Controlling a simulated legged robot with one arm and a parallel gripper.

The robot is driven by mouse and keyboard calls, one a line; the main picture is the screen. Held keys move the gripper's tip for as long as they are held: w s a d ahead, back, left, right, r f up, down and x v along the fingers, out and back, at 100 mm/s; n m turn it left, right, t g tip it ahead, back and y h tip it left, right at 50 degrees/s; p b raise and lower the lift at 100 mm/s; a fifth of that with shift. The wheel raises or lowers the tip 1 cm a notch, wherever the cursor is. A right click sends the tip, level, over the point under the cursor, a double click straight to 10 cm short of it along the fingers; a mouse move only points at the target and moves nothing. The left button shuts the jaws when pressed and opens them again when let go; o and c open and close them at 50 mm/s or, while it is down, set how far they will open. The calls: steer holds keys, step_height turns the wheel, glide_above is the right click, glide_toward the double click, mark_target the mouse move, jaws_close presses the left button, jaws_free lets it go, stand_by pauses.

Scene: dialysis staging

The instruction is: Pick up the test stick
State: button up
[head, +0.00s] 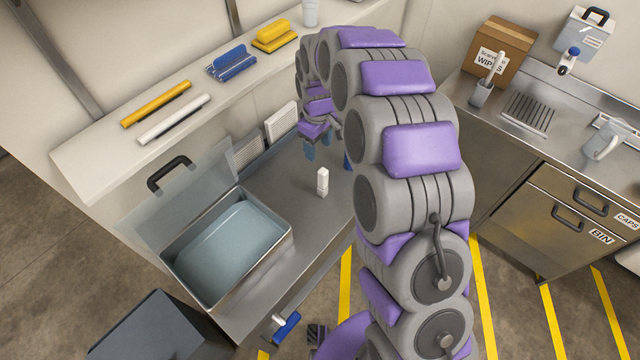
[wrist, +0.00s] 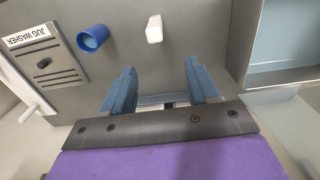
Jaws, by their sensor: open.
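A small white upright piece, which looks like the test stick (head: 322,182), stands on the steel counter right of the open case. It also shows in the wrist view (wrist: 154,30), beyond the fingertips and roughly centred between them. My gripper (head: 318,147) is behind it in the head view, over the back of the counter. In the wrist view my gripper (wrist: 162,75) has its two blue fingers apart with nothing held between them. The stick is clear of both fingers.
A blue cup (wrist: 92,38) stands near the stick, mostly hidden by my arm in the head view. An open case (head: 285,243) with a blue-grey interior lies left. A shelf (head: 90,160) with yellow, white and blue items runs above the counter. A "JUG WASHER" panel (wrist: 45,62) is nearby.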

mark_target(319, 170)
steer(key=d+f, duration=0.1)
steer(key=f, duration=0.1)
steer(key=d+f, duration=0.1)
steer(key=f, duration=0.2)
steer(key=d+f+b, duration=0.1)
steer(key=f, duration=0.2)
steer(key=shift+a+f, duration=0.15)
steer(key=shift+f, duration=0.25)
steer(key=shift+a+f, duration=0.2)
steer(key=shift+a, duration=0.15)
steer(key=f, duration=0.1)
steer(key=a+f, duration=0.1)
steer(key=f+b, duration=0.1)
steer(key=shift+a, duration=0.25)
steer(key=shift+d+f, duration=0.25)
steer(key=shift+f, duration=0.2)
steer(key=shift+d+f, duration=0.2)
steer(key=shift+f, duration=0.25)
steer(key=shift+d, duration=0.45)
steer(key=shift+a, duration=0.7)
steer(key=c, duration=0.6)
steer(key=shift+c, duration=1)
steer(key=shift+d, duration=0.35)
steer(key=shift+c, duration=1.3)
steer(key=shift+d+r, duration=0.1)
steer(key=shift+d, duration=0.05)
